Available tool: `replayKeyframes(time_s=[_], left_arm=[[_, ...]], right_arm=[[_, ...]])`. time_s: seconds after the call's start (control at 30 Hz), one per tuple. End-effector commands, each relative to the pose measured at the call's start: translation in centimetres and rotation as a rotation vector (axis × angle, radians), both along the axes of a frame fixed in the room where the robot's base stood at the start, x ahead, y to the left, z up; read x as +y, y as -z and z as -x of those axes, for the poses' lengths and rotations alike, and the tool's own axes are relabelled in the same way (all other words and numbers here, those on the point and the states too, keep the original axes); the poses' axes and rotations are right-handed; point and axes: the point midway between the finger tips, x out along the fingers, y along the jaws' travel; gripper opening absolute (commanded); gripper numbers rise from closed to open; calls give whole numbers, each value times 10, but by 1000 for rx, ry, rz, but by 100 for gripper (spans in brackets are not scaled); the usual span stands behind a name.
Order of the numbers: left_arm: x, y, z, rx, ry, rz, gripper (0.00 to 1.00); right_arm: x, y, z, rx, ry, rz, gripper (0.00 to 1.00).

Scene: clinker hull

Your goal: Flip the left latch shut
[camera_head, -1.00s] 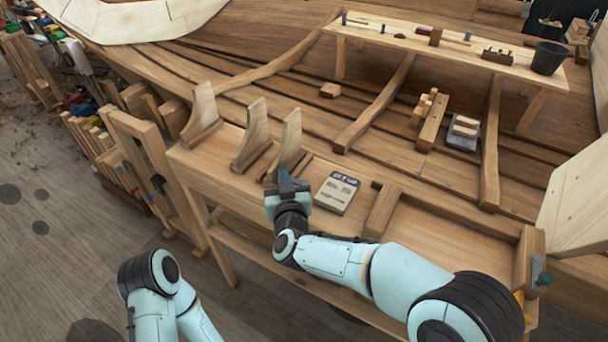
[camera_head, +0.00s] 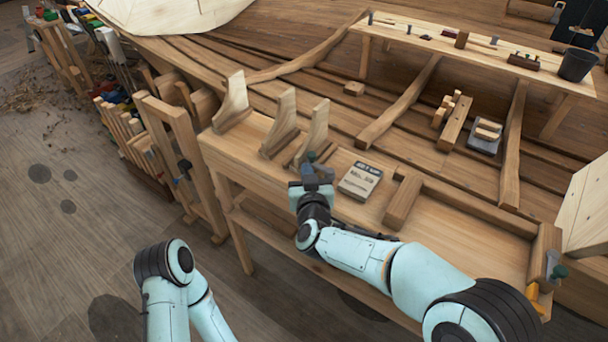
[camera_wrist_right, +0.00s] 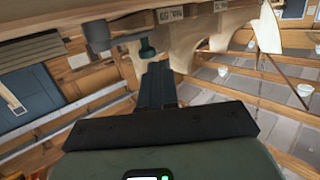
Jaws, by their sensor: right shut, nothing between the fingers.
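My right gripper (camera_head: 318,174) is shut and empty at the bench's near edge, close to the foot of the rightmost upright wooden bracket (camera_head: 316,130). A small dark green knob (camera_head: 311,156) shows just past its fingers. In the right wrist view, the shut fingers (camera_wrist_right: 157,85) point toward this knob (camera_wrist_right: 147,48), which sits on a grey metal part; whether they touch cannot be told. I cannot tell for sure whether this is the left latch or how it stands. My left arm shows at the lower left; its gripper is out of view.
A printed card (camera_head: 360,181) lies on the bench (camera_head: 455,240) right of the gripper, beside a wooden block (camera_head: 403,200). Two more brackets (camera_head: 281,125) stand to the left. Another green knob (camera_head: 558,272) is at the bench's right end.

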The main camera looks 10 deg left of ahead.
Motion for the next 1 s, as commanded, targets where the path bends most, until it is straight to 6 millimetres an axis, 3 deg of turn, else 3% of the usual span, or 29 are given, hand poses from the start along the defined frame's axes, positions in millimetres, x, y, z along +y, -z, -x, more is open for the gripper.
replayKeyframes(time_s=[0.07,0.3,0.5,0.87,0.97,1.0], left_arm=[[0,1,1,2,0,-1,43],[0,10,5,6,0,0,43],[0,12,6,7,0,0,43],[0,12,6,7,0,0,43],[0,12,6,7,0,0,43],[0,11,6,7,0,0,43]], right_arm=[[-3,-3,2,-2,0,-1,0],[-4,-12,61,0,-2,-2,0],[-4,-16,89,1,-1,-2,0],[-6,-14,96,6,2,3,0],[-13,10,91,49,4,17,0],[-19,28,88,80,5,26,0]])
